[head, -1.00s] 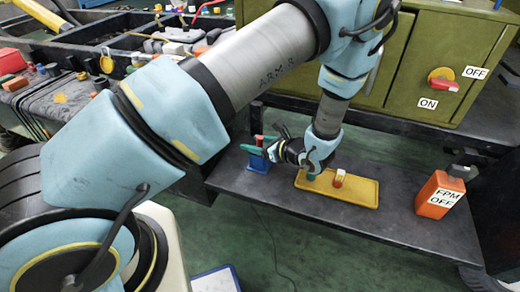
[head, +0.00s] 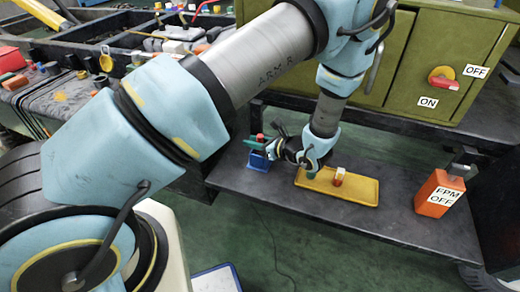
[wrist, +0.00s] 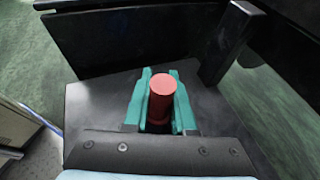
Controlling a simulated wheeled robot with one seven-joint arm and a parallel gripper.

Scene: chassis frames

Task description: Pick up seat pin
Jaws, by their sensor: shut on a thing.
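The seat pin, a red cylinder (wrist: 161,98), stands upright between the two green fingers of my gripper (wrist: 160,107) in the wrist view. The fingers are shut on it, and its round top sticks up between them. In the head view my gripper (head: 256,143) is at the left end of the low dark shelf, with the pin's red tip (head: 260,137) just showing. A blue holder (head: 258,161) is directly below the fingers. The pin's lower end is hidden, so I cannot tell whether it is clear of the holder.
A yellow tray (head: 365,193) with a small red and white piece (head: 338,177) lies right of my gripper. An orange box marked FPM OFF (head: 440,194) stands at the shelf's right end. A green cabinet (head: 408,60) is above. The shelf (head: 300,211) is bare at its front.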

